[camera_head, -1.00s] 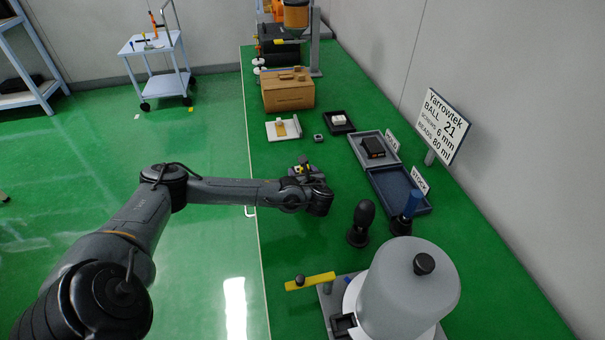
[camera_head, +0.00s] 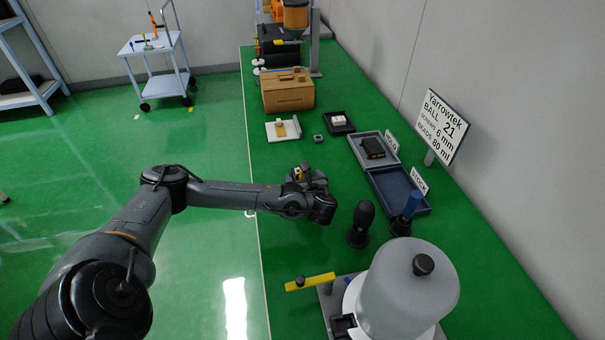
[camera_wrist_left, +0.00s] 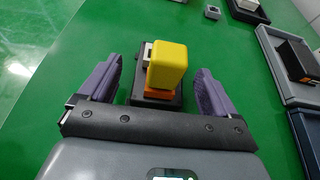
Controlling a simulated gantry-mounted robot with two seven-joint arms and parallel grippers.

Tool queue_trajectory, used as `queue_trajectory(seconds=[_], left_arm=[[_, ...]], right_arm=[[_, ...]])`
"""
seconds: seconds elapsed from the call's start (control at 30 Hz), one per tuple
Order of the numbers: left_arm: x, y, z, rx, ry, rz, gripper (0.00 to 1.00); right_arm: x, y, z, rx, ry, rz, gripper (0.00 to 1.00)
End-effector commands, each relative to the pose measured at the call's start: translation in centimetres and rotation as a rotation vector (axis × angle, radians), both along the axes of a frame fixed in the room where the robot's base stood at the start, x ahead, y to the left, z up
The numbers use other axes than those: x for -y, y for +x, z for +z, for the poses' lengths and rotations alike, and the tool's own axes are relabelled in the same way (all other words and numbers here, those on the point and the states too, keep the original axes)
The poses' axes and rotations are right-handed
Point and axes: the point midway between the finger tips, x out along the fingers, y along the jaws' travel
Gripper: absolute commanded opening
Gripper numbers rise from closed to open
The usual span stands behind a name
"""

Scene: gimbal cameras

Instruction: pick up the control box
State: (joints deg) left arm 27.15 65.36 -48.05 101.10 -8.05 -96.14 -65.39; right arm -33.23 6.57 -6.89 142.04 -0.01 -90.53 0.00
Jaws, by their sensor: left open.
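A yellow block with an orange part below it (camera_wrist_left: 167,65) stands on a dark base in the left wrist view; a little yellow shows at the gripper in the head view (camera_head: 299,173). My left gripper (camera_wrist_left: 157,70) is open, one purple-grey finger on each side of this block. No label shows which is the control box. My right gripper is not in view.
A dark blue-grey tray (camera_head: 386,188) adjoins the grey tray. Black stands (camera_head: 361,222), a yellow bar (camera_head: 310,282) and a large grey domed machine (camera_head: 408,290) stand nearer. A cardboard box (camera_head: 288,92) is farther back.

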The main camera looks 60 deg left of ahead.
Motion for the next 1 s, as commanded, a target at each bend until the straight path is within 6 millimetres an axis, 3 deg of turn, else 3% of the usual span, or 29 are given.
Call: queue_trajectory(seconds=[0.1, 0.37, 0.7, 1.0], left_arm=[[2.2, -0.8, 0.7, -0.002, -0.002, -0.004, 0.91], [5.6, -1.9, 2.0, -0.002, -0.002, -0.003, 0.91], [6.9, -2.3, 2.5, -0.001, -0.001, -0.001, 0.91], [6.9, -2.3, 2.5, -0.001, -0.001, 0.0, 0.91]], right_arm=[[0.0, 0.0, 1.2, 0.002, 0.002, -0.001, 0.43], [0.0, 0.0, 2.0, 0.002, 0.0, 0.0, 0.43], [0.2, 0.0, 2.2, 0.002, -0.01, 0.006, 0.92], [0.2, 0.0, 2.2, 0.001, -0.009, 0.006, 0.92]])
